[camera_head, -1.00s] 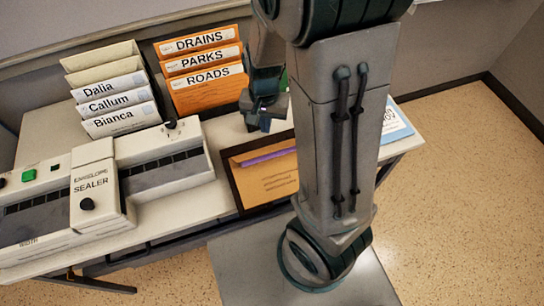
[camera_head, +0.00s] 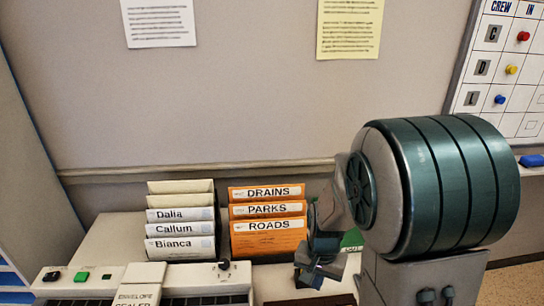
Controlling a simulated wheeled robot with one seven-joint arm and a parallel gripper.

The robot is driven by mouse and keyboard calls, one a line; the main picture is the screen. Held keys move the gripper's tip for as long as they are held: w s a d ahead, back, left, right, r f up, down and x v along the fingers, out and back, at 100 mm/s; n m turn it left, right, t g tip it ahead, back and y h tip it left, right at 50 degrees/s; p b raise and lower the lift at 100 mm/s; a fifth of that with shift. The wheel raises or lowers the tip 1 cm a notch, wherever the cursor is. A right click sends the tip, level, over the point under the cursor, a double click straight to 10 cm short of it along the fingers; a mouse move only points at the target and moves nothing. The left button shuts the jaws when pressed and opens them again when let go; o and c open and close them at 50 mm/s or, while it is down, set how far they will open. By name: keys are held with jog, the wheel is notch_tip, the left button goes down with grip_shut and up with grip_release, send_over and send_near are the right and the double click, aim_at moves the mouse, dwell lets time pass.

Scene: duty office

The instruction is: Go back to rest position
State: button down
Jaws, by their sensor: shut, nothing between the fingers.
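My gripper (camera_head: 312,272) is at the lower middle of the head view, just right of the orange ROADS folder (camera_head: 268,238) and above the desk. Its fingers are small and dark here and look shut, with nothing seen between them. My arm's large green joint fills the lower right and hides part of the desk behind it.
Orange folders DRAINS, PARKS and ROADS stand beside white folders Dalla, Callum and Bianca (camera_head: 180,246). The envelope sealer (camera_head: 205,282) is at the front left. Two notices and a crew board (camera_head: 505,70) are on the wall.

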jog(key=s+r+n+t, duration=0.1)
jog(key=s+r+n, duration=0.2)
jog(key=s+r, duration=0.2)
jog(key=s+r+n+t, duration=0.2)
jog(key=s+r, duration=0.3)
jog(key=r, duration=0.4)
jog(key=shift+r+n, duration=0.3)
jog(key=shift+n, duration=0.3)
